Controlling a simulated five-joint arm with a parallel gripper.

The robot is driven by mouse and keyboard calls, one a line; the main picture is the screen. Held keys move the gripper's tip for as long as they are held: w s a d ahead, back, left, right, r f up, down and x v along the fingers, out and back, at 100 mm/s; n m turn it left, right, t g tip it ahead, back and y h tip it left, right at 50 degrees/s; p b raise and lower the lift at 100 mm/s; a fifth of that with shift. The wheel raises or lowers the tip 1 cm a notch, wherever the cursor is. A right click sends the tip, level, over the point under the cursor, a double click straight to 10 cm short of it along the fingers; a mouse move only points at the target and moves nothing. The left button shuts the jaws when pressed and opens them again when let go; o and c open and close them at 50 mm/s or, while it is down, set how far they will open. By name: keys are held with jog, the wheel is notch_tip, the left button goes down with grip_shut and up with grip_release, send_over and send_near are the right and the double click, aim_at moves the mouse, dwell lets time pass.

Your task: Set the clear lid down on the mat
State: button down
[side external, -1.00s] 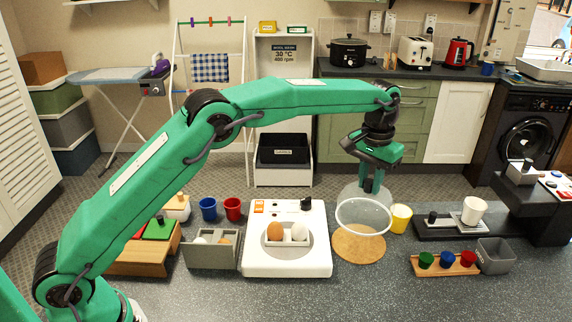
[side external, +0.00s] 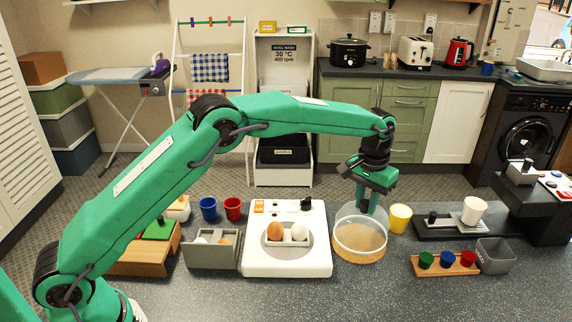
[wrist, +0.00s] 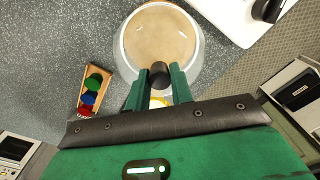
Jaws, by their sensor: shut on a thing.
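The clear lid (side external: 346,218) is a see-through dome with a pale rim, level over the round cork mat (side external: 360,261). Its rim sits at or just above the mat and nearly covers it; I cannot tell whether they touch. My gripper (side external: 366,207) points down from above and is shut on the lid's dark knob. In the wrist view the knob (wrist: 160,73) is between the two green fingers, and the cork shows through the lid (wrist: 196,50).
A yellow cup (side external: 400,218) stands close behind right. A wooden rack (side external: 436,270) of small coloured cups and a grey bin (side external: 495,256) are farther right. The counter in front is clear.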

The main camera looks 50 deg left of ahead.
jog(key=shift+f, duration=0.85)
jog(key=shift+f, duration=0.55)
dwell(1.6)
jog(key=c, duration=0.7)
grip_release()
jog(key=shift+o, duration=0.2)
jog(key=shift+r, duration=0.2)
jog(key=shift+r, duration=3.85)
